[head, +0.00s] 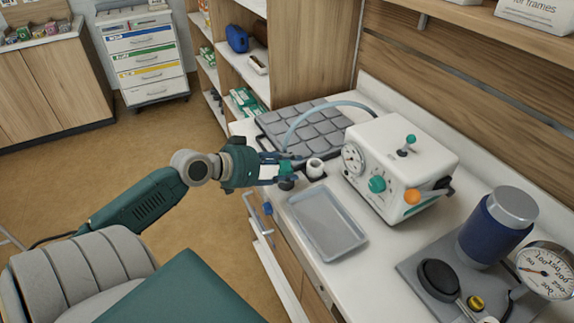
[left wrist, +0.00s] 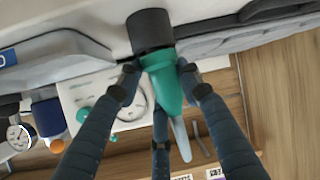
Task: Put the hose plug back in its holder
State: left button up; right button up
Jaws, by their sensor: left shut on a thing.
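My left gripper (head: 284,170) is shut on the hose plug (head: 287,166), a green body with a dark end pointing down. The plug also shows in the left wrist view (left wrist: 163,82), gripped around its green part by the fingers (left wrist: 160,88). A pale blue hose (head: 322,107) arcs from the plug to the white machine (head: 405,165). A small white cup-like holder (head: 315,168) on a dark base stands on the counter just right of the plug, apart from it. I cannot make it out in the wrist view. My right gripper is out of view.
A grey tray (head: 328,222) lies in front of the holder. A dark grey padded mat (head: 300,128) lies behind it. A blue canister (head: 490,230) and a gauge (head: 547,270) stand at the right. An armchair (head: 85,270) is at lower left.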

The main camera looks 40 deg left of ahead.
pick_arm(q)
jog(key=shift+f, duration=0.35)
jog(key=o, duration=1.2)
jog(key=shift+f, duration=0.1)
jog(key=v, duration=1.2)
